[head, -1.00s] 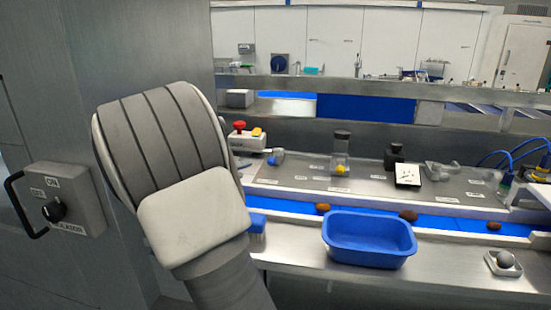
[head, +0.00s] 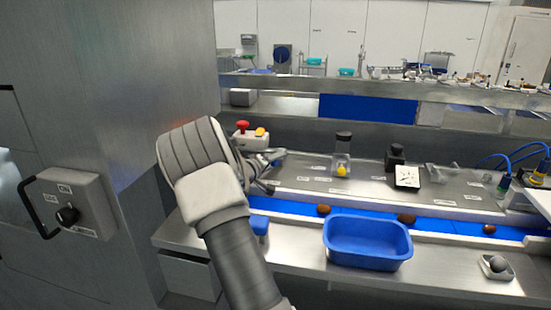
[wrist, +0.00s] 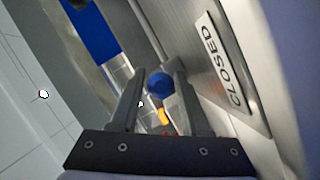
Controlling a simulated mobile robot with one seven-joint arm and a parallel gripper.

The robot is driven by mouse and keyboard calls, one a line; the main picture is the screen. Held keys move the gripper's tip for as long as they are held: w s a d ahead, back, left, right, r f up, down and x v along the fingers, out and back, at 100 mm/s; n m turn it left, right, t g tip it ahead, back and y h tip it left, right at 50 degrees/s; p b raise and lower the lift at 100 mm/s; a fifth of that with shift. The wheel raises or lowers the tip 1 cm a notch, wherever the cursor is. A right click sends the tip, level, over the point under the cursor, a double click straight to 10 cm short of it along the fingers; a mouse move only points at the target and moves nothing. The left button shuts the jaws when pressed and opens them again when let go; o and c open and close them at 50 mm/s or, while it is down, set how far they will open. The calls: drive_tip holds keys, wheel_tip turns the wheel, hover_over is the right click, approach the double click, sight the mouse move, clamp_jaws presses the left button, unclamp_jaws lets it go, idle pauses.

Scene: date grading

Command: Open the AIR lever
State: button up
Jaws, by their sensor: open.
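In the wrist view, a round blue knob (wrist: 160,86), apparently the AIR lever's end, shows between the two fingers of my gripper (wrist: 158,78). The fingers are apart; I cannot tell whether they touch the knob. A white plate reading CLOSED (wrist: 222,62) is right of them. In the head view, my gripper (head: 266,172) is at the left end of the bench behind the belt, mostly hidden by my wrist. The lever's grey and blue part (head: 276,154) shows only partly beside it.
A box with a red button (head: 242,127) and yellow part stands just behind my gripper. A blue tub (head: 367,262) sits in front of the blue belt (head: 455,226), which carries several brown dates. An ISOLATOR switch box (head: 76,204) with a black handle is on the left cabinet.

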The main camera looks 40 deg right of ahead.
drive_tip(key=shift+d, duration=0.25)
clamp_jaws()
drive_tip(key=shift+w, duration=0.1)
idle(1.2)
